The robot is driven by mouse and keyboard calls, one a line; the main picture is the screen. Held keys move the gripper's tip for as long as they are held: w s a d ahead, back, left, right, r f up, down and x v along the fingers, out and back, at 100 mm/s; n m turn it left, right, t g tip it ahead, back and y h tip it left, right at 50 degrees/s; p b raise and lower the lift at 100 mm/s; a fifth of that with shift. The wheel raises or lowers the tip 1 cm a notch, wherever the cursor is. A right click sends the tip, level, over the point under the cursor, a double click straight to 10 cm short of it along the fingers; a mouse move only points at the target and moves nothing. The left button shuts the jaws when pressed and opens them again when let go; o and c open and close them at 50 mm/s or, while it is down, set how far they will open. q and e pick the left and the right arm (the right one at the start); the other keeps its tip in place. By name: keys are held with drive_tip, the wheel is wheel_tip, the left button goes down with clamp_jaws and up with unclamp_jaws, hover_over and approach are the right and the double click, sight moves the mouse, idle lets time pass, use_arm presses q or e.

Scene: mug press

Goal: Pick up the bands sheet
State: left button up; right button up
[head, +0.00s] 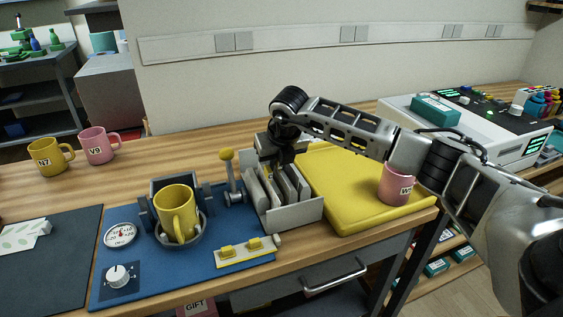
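My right gripper (274,160) points down at the rack's far end, right by the tops of the sheets. Its fingers are small and dark there, and I cannot tell whether they are open or touch a sheet. My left gripper is not in view.
A yellow mug (181,213) sits in the press on the blue mat (165,272), with a yellow-knobbed lever (227,156) beside the rack. A pink mug (396,186) stands on the yellow tray (345,180). A leaf-patterned sheet (20,236) lies on the dark mat at left.

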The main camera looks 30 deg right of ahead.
clamp_jaws()
drive_tip(key=shift+r, duration=0.15)
